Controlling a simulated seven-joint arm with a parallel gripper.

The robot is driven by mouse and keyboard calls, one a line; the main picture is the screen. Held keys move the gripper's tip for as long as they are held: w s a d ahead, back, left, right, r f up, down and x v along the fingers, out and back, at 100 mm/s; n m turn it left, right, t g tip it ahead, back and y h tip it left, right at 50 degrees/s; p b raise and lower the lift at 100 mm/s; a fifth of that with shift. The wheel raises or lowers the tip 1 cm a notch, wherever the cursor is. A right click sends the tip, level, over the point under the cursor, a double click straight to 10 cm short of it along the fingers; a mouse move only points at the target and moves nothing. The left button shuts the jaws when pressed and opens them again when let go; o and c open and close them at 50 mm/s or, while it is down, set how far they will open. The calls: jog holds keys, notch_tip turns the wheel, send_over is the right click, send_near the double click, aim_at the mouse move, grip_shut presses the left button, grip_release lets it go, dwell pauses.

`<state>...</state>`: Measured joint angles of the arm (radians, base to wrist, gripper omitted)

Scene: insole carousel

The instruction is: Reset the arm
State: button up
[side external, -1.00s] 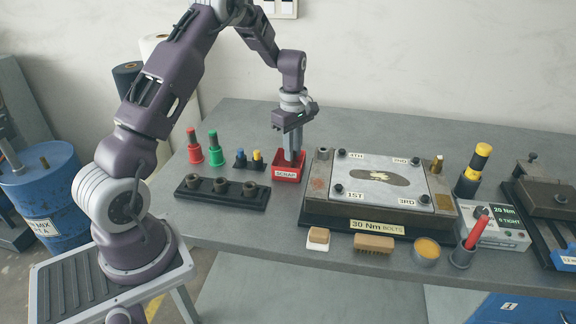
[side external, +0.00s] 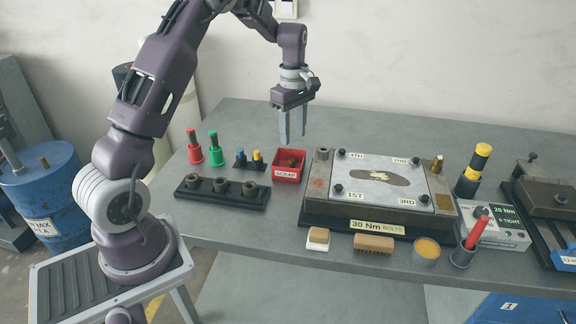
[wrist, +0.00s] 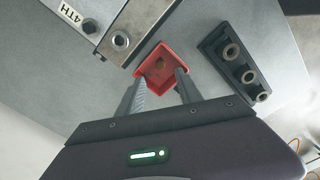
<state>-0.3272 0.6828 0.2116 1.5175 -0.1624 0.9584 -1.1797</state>
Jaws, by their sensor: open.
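My gripper (side external: 291,128) hangs with its two fingers apart and nothing between them, above and slightly behind the red scrap bin (side external: 288,175). In the wrist view my open gripper (wrist: 160,85) points toward the same red bin (wrist: 163,66), which lies just beyond the fingertips. Something dark brown lies inside the bin; I cannot tell what it is.
Right of the bin is the mold plate (side external: 385,165) with numbered bolts and a patterned insole shape. A dark rack with several sockets (side external: 222,192) lies front left. Red (side external: 195,150) and green (side external: 214,150) tools stand behind it. A yellow-black tool (side external: 473,170) stands at right.

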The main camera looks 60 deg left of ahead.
jog(key=shift+r, duration=0.6)
jog(key=s+d+r+m+t, duration=0.3)
jog(key=s+d+r+m, duration=0.6)
jog(key=d+r, duration=0.4)
jog(key=s+d+m+t, duration=0.1)
jog(key=s+d+m, duration=0.2)
jog(key=s, duration=0.6)
jog(key=s+d+m+t, duration=0.1)
jog(key=s+d+m, duration=0.3)
jog(key=s+m, duration=0.4)
jog(key=shift+s+d+r+t, duration=0.2)
jog(key=shift+s+r+t, duration=0.15)
jog(key=shift+s, duration=0.6)
